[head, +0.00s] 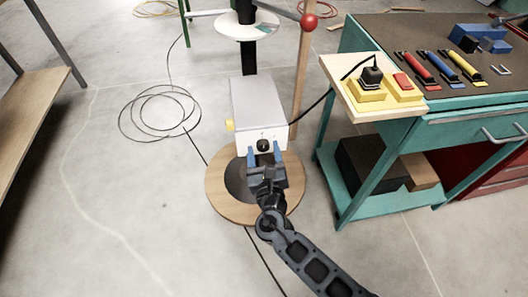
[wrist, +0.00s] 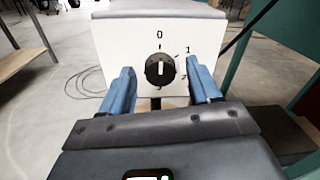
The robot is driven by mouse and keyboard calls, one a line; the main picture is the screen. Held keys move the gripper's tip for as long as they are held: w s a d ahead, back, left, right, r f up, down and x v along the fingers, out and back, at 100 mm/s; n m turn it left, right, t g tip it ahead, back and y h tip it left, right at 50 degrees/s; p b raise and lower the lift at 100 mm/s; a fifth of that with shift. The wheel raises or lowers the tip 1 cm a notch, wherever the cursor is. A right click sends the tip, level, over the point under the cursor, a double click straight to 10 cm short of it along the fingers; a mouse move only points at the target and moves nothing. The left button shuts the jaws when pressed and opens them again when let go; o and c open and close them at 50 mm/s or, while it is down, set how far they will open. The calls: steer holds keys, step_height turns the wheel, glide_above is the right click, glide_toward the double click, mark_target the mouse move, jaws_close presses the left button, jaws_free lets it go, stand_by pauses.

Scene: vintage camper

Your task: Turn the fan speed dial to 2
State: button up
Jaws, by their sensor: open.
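The fan speed dial (wrist: 160,70) is a round black knob on the white front face of a grey-topped box (wrist: 118,45). The numbers 0 above and 1 at upper right are readable; a mark at lower right is partly covered by a finger. A pale mark shows on the knob, but I cannot tell surely where it points. In the head view the dial (head: 263,145) is just beyond my gripper (head: 265,157). My gripper is open, its blue fingers on either side of the dial in the wrist view, with visible gaps. I cannot tell their depth from the face.
The box (head: 258,103) stands above a round wooden base (head: 222,192). A teal workbench (head: 350,185) with a yellow switch box (head: 371,88) is at right. A wooden bench (head: 35,125) is at left. A black cable (head: 150,95) loops on open floor.

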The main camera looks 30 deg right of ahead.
steer(key=shift+c, duration=0.3)
steer(key=c, duration=1)
